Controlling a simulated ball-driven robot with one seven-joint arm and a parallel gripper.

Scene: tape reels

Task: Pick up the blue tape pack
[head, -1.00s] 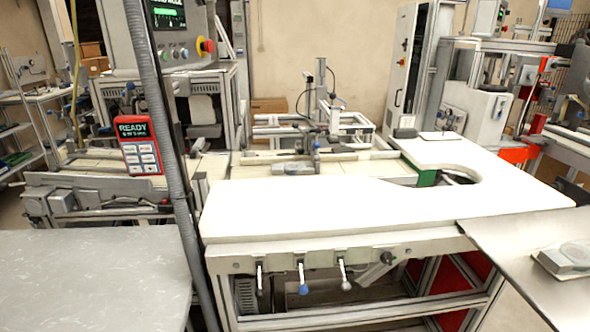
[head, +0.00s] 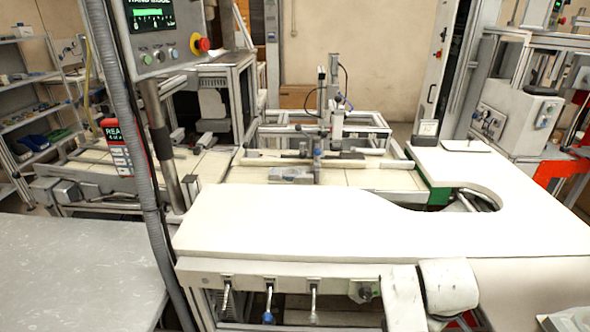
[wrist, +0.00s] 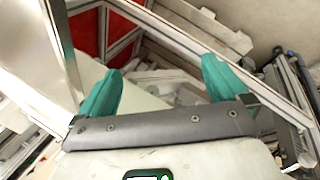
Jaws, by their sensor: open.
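I cannot make out a blue tape pack in either view. My gripper (wrist: 161,66) shows in the wrist view as two teal fingers spread wide apart. It is open, with nothing held between the fingers. Behind the fingers are a red panel, metal frame bars and pale floor. The fingers do not show in the head view, where only white parts of my arm are seen at the bottom right.
A white worktable (head: 290,222) with a curved cutout spans the middle, its top mostly bare. A grey table (head: 75,275) stands at the left front. Shelves (head: 30,77) are at far left.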

